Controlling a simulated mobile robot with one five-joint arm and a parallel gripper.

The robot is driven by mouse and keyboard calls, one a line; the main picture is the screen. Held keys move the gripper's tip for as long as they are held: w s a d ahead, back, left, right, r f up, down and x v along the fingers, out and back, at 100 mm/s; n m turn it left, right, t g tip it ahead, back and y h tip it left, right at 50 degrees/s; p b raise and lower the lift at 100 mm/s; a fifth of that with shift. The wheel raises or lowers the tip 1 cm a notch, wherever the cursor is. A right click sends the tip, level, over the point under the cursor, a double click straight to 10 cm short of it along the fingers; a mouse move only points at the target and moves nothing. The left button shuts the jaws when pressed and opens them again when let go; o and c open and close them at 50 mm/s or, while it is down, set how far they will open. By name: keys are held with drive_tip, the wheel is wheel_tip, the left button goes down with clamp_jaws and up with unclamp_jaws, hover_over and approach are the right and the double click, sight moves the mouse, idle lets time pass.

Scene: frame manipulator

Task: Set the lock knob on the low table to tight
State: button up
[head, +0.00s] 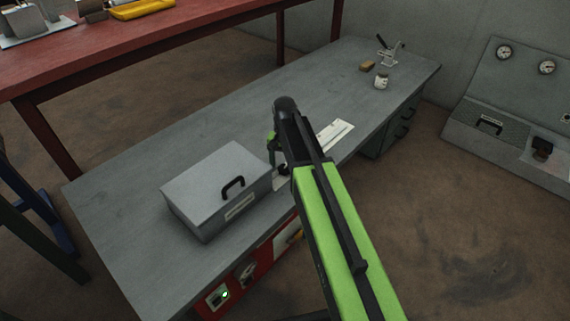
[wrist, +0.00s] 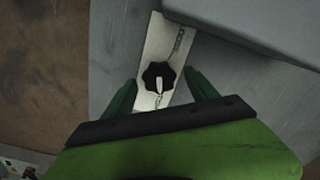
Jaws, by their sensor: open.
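The lock knob (wrist: 153,72) is black and lobed, with a white pointer mark, in the wrist view. It sits on a pale plate (wrist: 154,42) with small markings above and below it, too small to read. The pointer mark lies on the knob's lower part, towards the lower marking in that view. My gripper (wrist: 161,80) is open, with one green finger on each side of the knob. I cannot tell whether either finger touches it. In the head view my gripper (head: 279,163) is low over the grey low table (head: 125,170), and my arm hides much of the plate.
A grey lidded box (head: 215,185) with a black handle stands close left of my gripper. A white labelled plate (head: 335,134) lies beyond my arm. A small jar (head: 381,82) and a brown block (head: 367,66) stand at the table's far end. The table's far-left area is clear.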

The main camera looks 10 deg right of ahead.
sight(285, 167)
wheel_tip(285, 167, up, 17)
drive_tip(key=p, duration=1.6)
drive_tip(key=shift+p, duration=0.3)
drive_tip(key=s+n, duration=0.5)
drive_tip(key=s, duration=1)
wheel_tip(285, 167, up, 19)
drive_tip(key=p, duration=1.9)
drive_tip(key=shift+d+r, duration=0.2)
drive_tip(key=shift+d, duration=0.15)
drive_tip(key=shift+w, duration=0.1)
